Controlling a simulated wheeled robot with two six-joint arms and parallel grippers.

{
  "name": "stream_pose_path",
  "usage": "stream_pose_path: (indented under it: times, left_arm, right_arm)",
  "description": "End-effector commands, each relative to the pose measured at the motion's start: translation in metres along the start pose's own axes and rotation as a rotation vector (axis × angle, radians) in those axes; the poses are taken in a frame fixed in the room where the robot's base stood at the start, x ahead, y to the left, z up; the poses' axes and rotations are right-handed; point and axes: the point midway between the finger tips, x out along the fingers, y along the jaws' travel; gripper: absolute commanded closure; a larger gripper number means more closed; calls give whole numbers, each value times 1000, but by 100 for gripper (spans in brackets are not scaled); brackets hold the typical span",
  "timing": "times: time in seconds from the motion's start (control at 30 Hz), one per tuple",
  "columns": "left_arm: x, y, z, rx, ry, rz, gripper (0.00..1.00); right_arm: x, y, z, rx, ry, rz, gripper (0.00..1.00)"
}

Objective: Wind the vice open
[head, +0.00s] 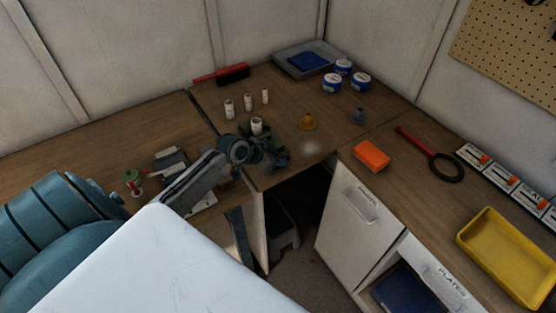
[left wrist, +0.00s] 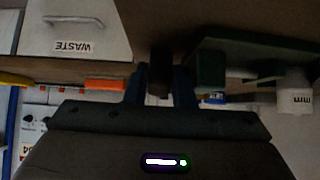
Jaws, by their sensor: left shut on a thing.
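The dark green vice (head: 262,133) is at the front edge of the wooden bench, largely hidden behind my left arm. Its green body also shows in the left wrist view (left wrist: 211,70). My left gripper (head: 279,158) is at the vice's front. In the left wrist view its fingers (left wrist: 160,88) are closed around a dark part at the vice, apparently its handle; its turn angle is hard to see. A white cylinder (head: 257,125) is at the vice; it shows in the left wrist view (left wrist: 296,100). I cannot tell whether the jaws grip it. My right gripper is not in view.
Below the vice is an open dark space beside a cabinet door (head: 350,225).

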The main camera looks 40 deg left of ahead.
Motion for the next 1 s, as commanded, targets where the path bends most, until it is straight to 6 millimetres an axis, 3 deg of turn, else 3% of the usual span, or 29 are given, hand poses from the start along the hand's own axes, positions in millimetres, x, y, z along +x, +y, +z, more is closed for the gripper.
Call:
stream_pose_path:
  times: [0.4, 0.43, 0.47, 0.77, 1.0]
  left_arm:
    - [0, 0, -2, 1, 12, -1, 100]
    - [0, 0, -2, 1, 11, -1, 73]
    - [0, 0, -2, 1, 11, -1, 68]
    - [-1, 0, -2, 0, -3, -1, 68]
    - [-4, 0, -11, -2, -134, -1, 68]
  right_arm:
    - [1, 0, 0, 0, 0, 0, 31]
    - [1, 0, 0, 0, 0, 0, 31]
    - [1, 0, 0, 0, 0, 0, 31]
    - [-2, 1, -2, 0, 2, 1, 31]
    - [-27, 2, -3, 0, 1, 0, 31]
